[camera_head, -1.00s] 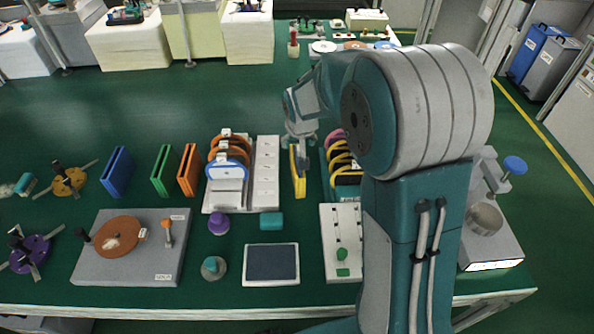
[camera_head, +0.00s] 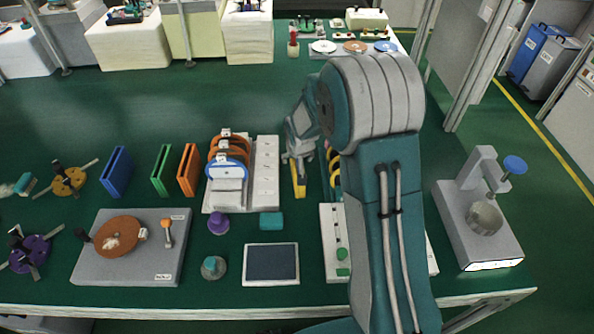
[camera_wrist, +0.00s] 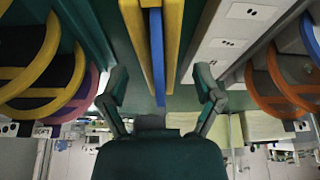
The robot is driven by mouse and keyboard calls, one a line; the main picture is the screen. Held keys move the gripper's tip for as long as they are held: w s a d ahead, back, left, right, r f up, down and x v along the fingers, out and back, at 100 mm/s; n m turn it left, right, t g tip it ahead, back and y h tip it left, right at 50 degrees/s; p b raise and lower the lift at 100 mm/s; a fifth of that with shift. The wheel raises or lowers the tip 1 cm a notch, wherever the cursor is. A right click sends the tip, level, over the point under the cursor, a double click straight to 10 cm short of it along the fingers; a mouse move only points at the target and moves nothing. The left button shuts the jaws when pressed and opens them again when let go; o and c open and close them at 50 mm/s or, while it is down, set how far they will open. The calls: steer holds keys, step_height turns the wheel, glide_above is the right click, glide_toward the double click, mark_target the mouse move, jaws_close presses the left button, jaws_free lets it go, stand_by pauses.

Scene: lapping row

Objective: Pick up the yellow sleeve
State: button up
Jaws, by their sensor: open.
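The yellow sleeve (camera_head: 299,187) stands upright on the green table, just right of the white block rack. In the wrist view the yellow sleeve (camera_wrist: 173,36) has two yellow walls with a blue strip between them. My gripper (camera_head: 298,158) is over the sleeve's far, upper part and hides it in the head view. In the wrist view my gripper (camera_wrist: 161,82) has its fingers spread, one on each side of the sleeve, with gaps showing. I cannot tell how deep the fingers reach.
The white rack (camera_head: 265,190) with orange and blue rings stands close left of the sleeve. A rack with yellow rings (camera_head: 334,170) is close on the right, partly behind my arm. Blue, green and orange sleeves (camera_head: 188,170) stand further left. A dark pad (camera_head: 271,264) lies in front.

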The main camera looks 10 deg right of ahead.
steer(key=shift+f, duration=0.15)
steer(key=shift+c, duration=0.3)
jaws_close()
